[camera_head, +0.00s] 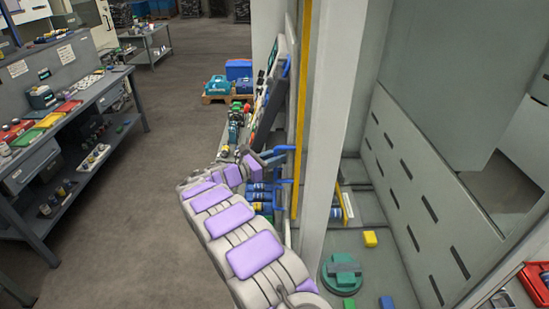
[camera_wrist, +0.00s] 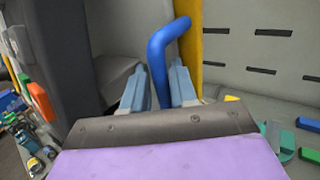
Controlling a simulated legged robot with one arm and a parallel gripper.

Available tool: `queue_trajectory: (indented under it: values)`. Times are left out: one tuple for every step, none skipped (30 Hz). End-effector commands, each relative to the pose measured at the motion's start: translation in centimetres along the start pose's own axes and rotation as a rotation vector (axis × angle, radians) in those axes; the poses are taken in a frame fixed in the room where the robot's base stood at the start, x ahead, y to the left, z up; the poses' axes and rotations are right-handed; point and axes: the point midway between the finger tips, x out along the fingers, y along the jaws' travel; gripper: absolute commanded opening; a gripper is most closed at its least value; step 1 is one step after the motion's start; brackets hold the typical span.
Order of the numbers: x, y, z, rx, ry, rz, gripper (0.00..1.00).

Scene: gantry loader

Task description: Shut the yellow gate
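The yellow gate (camera_head: 303,100) shows edge-on as a tall, narrow yellow strip beside a pale upright post in the head view. In the wrist view its yellow edge (camera_wrist: 190,45) stands just right of the handle. A bent blue bar handle (camera_head: 286,149) sticks out from the gate toward the left; it also shows in the wrist view (camera_wrist: 158,60). My gripper (camera_head: 270,157) is at the handle. In the wrist view its two blue-grey fingers (camera_wrist: 159,84) stand apart on either side of the blue bar, with gaps visible. The bar's lower end is hidden behind my wrist.
Right of the post (camera_head: 335,110) is a grey enclosure with a slotted panel (camera_head: 415,190). A green round part (camera_head: 341,274) and a yellow block (camera_head: 370,239) lie on its floor. A workbench (camera_head: 75,115) stands left, with open floor (camera_head: 165,130) between.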

Motion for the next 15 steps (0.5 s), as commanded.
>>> queue_trajectory:
  values:
    - [0.03, -0.03, 0.02, 0.000, 0.000, 0.001, 0.22]
    - [0.08, -0.06, 0.03, 0.000, 0.001, 0.001, 0.19]
    - [0.16, -0.11, 0.04, 0.001, 0.002, 0.002, 0.15]
    - [0.23, -0.15, 0.03, 0.001, 0.003, 0.003, 0.12]
    - [0.30, -0.18, 0.02, 0.001, 0.004, 0.004, 0.10]
    - [0.39, -0.24, 0.01, 0.001, 0.005, 0.004, 0.06]
    - [0.44, -0.27, 0.02, 0.001, 0.005, 0.004, 0.03]
    - [0.49, -0.30, 0.01, 0.001, 0.005, 0.004, 0.00]
    - [0.54, -0.35, 0.02, 0.002, 0.006, 0.003, 0.00]
    - [0.57, -0.37, 0.02, 0.002, 0.006, 0.003, 0.00]
    - [0.60, -0.40, 0.02, 0.001, 0.006, 0.002, 0.00]
    - [0.64, -0.43, 0.03, 0.002, 0.006, 0.001, 0.00]
    - [0.66, -0.45, 0.04, 0.002, 0.006, 0.000, 0.00]
    - [0.69, -0.48, 0.04, 0.002, 0.006, 0.000, 0.00]
    - [0.72, -0.51, 0.04, 0.001, 0.006, -0.001, 0.00]
